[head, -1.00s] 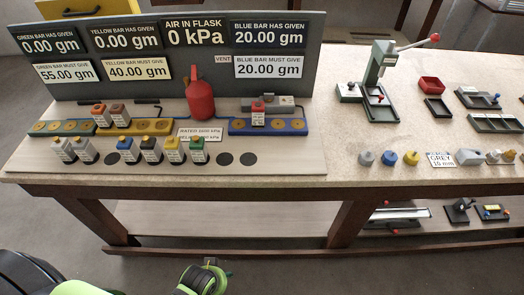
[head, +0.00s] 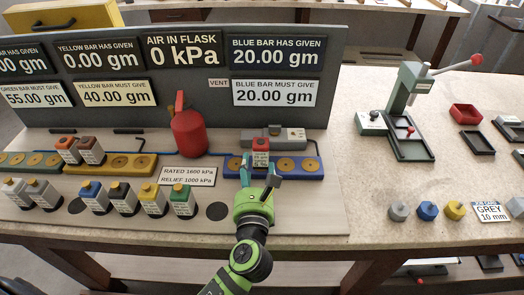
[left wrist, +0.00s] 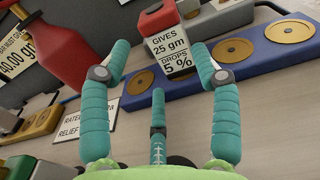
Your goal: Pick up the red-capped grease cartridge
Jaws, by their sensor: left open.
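My left gripper (head: 259,178) is open and empty, just in front of the cartridge. In the left wrist view its teal fingers (left wrist: 160,68) stand spread, with the cartridge beyond and between the two outer tips. I cannot tell whether any finger touches it. The gripper partly hides the cartridge's base in the head view. My right gripper is not in view.
The red flask (head: 189,132) stands left of the blue bar. Several cartridges, among them a green-capped one (head: 182,201), stand in front and left. A grey block (head: 288,136) lies behind the bar. The board's front right (head: 310,215) is clear.

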